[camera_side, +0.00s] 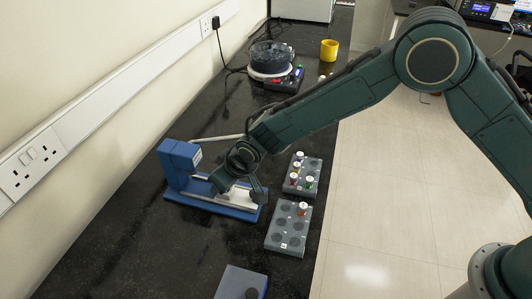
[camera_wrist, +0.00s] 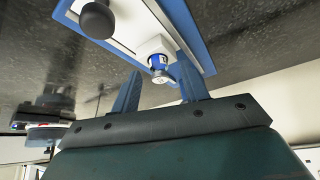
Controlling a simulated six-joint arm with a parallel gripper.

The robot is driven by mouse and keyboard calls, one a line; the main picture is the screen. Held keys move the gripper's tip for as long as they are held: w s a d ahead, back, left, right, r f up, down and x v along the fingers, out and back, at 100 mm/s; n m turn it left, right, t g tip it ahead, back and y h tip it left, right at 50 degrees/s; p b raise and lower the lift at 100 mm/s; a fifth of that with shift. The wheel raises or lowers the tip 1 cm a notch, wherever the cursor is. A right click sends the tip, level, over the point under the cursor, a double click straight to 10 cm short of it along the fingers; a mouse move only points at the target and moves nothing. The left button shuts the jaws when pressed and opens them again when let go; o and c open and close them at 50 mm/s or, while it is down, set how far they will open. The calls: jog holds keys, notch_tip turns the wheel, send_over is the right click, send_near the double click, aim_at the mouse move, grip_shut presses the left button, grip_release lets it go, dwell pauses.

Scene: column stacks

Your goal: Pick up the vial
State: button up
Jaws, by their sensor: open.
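Small vials with white caps stand in two grey racks in the side view: several in the far rack (camera_side: 293,186) and one vial (camera_side: 303,208) in the near rack (camera_side: 285,245). My gripper (camera_side: 241,194) is over the blue device (camera_side: 174,163), left of the racks. In the wrist view, my gripper (camera_wrist: 158,72) is open, and a small white and blue piece (camera_wrist: 157,60) shows between its fingers. I cannot tell whether that piece is a vial or part of the device, or whether the fingers touch it.
A black knob (camera_wrist: 98,20) stands on the device's pale bed. A blue-grey block (camera_side: 240,284) with a dark round part is at the near edge. A round-topped machine (camera_side: 270,60) and a yellow cup (camera_side: 329,50) are farther back. The dark bench left of the device is clear.

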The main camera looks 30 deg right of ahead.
grip_shut()
jog(key=shift+r, duration=0.1)
dwell(0.3)
jog(key=shift+r, duration=0.75)
jog(key=shift+s+d+f+t+y, duration=0.15)
jog(key=shift+s+t+y, duration=0.25)
jog(key=shift+t, duration=0.35)
jog(key=shift+s+d+f+t+y, duration=0.15)
jog(key=shift+s+t+y, duration=0.2)
jog(key=shift+t, duration=0.4)
notch_tip(320, 180, up, 6)
jog(key=s, duration=0.2)
jog(key=s+d+g, duration=0.1)
jog(key=s+d, duration=0.2)
jog(key=s, duration=0.3)
jog(key=s+d+r+g+h, duration=0.1)
jog(key=s+d, duration=0.1)
jog(key=s, duration=0.4)
jog(key=s+d+r+g, duration=0.1)
jog(key=s+d, duration=0.2)
jog(key=s, duration=0.4)
jog(key=shift+d, duration=0.35)
